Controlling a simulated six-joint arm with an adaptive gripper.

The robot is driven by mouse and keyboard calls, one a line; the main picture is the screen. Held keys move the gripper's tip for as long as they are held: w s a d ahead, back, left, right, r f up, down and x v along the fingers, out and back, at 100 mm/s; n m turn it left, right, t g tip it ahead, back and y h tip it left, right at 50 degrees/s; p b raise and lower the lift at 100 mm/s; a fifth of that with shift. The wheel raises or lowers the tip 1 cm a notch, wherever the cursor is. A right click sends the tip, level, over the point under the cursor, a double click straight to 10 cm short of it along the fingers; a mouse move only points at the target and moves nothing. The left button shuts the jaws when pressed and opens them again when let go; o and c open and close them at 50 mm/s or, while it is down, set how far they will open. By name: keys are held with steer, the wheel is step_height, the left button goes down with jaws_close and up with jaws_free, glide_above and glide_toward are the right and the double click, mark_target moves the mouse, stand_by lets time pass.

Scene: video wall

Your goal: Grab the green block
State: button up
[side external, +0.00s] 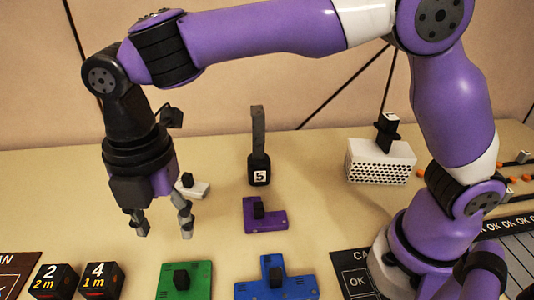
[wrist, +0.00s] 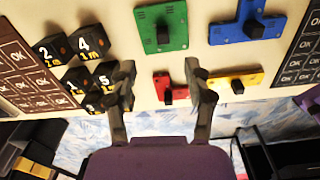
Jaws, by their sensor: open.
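The green block (side external: 199,281) is a flat square piece with a black knob on top, lying at the front edge of the side external view. It also shows in the wrist view (wrist: 149,29), at the top, beyond my fingertips. My gripper (side external: 162,226) is open and empty, above the table, up and to the left of the green block in the side external view. In the wrist view my gripper (wrist: 160,75) has its two fingers spread wide, with the red block (wrist: 162,87) seen between them. Nothing touches the fingers.
A blue T-shaped block (side external: 275,284) lies right of the green one, a purple block (side external: 274,216) behind. Black numbered cubes (side external: 100,281) stand at left. A yellow block (wrist: 226,80) is near the right finger in the wrist view. A white perforated box (side external: 380,164) stands at the back.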

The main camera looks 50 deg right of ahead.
mark_target(179, 275)
steer(key=shift+s+a+f+n, duration=0.25)
steer(key=shift+a+f+n, duration=0.5)
steer(key=shift+f, duration=0.3)
step_height(179, 275, down, 4)
steer(key=shift+r, duration=0.15)
steer(key=f, duration=0.5)
steer(key=shift+s+d+f, duration=0.2)
steer(key=shift+d+f, duration=0.1)
steer(key=shift+f, duration=0.1)
jaws_close()
